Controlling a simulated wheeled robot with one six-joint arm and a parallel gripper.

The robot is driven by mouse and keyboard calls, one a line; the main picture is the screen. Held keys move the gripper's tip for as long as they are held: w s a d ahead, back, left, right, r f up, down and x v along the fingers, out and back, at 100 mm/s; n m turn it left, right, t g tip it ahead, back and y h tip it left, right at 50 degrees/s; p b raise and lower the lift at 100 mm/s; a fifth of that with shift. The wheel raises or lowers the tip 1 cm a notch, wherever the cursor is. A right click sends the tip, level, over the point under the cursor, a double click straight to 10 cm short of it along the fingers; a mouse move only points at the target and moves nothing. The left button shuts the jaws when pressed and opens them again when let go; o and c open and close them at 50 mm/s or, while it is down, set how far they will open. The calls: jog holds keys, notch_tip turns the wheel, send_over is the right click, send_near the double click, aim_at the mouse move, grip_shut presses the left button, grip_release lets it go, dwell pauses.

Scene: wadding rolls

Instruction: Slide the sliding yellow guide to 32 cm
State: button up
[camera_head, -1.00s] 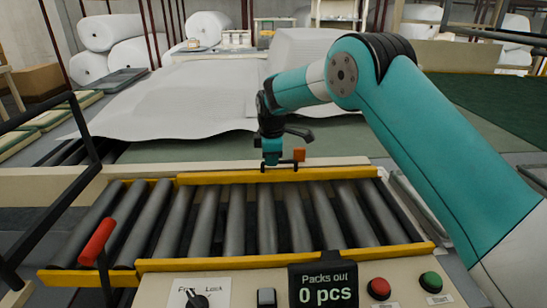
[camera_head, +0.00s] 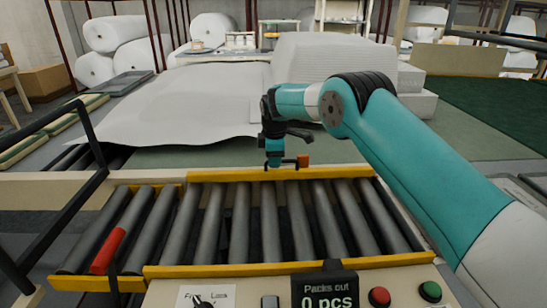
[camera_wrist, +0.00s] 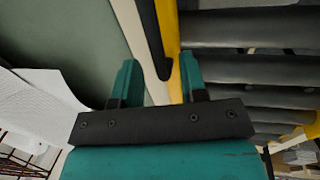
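The yellow guide (camera_head: 285,174) is a long bar lying across the far end of the grey rollers. No centimetre scale can be read. My gripper (camera_head: 273,165) hangs over the guide near its middle, pointing down. In the wrist view, its two teal fingers (camera_wrist: 158,84) stand apart. The yellow guide (camera_wrist: 171,45) and a dark rod-like part (camera_wrist: 152,40) run down into the gap between them. The right finger is close against the guide's edge; whether it touches I cannot tell. A small orange block (camera_head: 303,161) sits just right of my gripper.
A fixed yellow rail (camera_head: 290,264) borders the near side of the rollers (camera_head: 270,215). The front panel has a pack counter (camera_head: 324,290), a red button (camera_head: 380,297) and a green button (camera_head: 430,291). White wadding (camera_head: 190,105) lies behind.

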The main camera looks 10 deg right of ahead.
jog(key=s+r+b, duration=0.1)
jog(key=s+r, duration=0.2)
jog(key=r, duration=1.4)
jog(key=shift+s+a+b, duration=0.15)
jog(key=shift+a+b, duration=0.15)
jog(key=shift+a, duration=0.05)
jog(key=s+a+f+m+g+y, duration=0.1)
jog(key=s+m, duration=0.3)
jog(key=s, duration=1.8)
jog(key=s+a+m+g+y, duration=0.1)
jog(key=s+a+m+y, duration=0.1)
jog(key=s, duration=2)
jog(key=m+y, duration=0.1)
jog(key=m, duration=0.1)
jog(key=shift+s+f+m+y, duration=0.3)
jog(key=shift+s+f+m, duration=0.05)
jog(key=shift+m, duration=0.05)
jog(key=shift+a, duration=0.15)
